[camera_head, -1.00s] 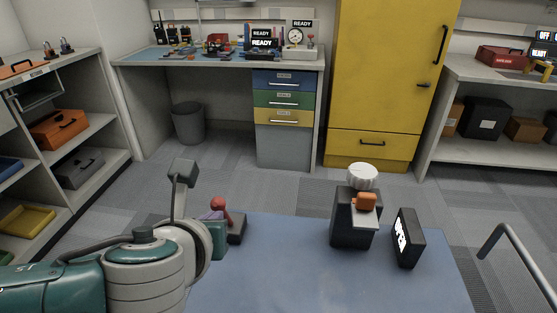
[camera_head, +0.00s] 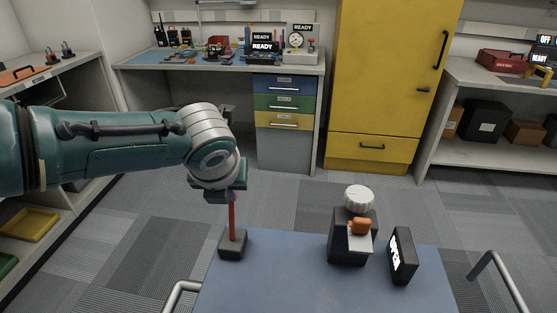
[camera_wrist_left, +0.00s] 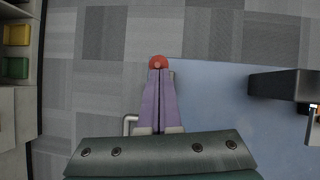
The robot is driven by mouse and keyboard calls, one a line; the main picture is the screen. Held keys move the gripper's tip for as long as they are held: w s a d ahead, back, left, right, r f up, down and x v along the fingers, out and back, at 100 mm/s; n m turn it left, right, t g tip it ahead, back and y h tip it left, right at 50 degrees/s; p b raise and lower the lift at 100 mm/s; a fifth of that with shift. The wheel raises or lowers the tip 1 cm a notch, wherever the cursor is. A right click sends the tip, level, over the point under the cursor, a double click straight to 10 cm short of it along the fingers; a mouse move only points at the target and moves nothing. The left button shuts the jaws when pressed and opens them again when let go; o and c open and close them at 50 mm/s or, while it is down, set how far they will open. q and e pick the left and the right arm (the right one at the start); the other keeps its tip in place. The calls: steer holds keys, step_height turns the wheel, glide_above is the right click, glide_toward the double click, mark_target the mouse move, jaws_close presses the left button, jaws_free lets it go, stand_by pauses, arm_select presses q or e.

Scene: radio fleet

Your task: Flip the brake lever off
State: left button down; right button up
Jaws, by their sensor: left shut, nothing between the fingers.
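The brake lever is a red stem (camera_head: 232,215) standing about upright from a dark block base (camera_head: 233,245) at the left of the blue cart top (camera_head: 290,275). Its top is hidden behind my left gripper (camera_head: 221,197) in the head view. In the left wrist view the red ball knob (camera_wrist_left: 158,62) shows just beyond the tips of my purple fingers (camera_wrist_left: 159,74). The fingers are shut with nothing between them, close to the knob; I cannot tell whether they touch it. My right gripper is not in view.
A dark box with a white knob (camera_head: 359,198) and an orange handle (camera_head: 361,226) stands on the cart's right half. A black display (camera_head: 402,255) stands beside it. Metal rails (camera_head: 497,280) flank the cart. The cart's middle is clear.

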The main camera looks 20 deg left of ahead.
arm_select(q)
steer(key=shift+w+a+b, duration=0.25)
steer(key=shift+w+b, duration=0.15)
steer(key=shift+w, duration=0.55)
steer(key=shift+f, duration=0.1)
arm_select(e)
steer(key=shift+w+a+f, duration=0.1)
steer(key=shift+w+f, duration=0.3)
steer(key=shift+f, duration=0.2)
arm_select(q)
steer(key=w+p+v, duration=0.1)
steer(key=p+v, duration=0.7)
steer(key=v, duration=0.5)
steer(key=shift+r, duration=0.45)
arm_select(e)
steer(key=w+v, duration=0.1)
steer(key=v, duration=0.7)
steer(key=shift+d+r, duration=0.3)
arm_select(q)
steer(key=shift+w, duration=0.1)
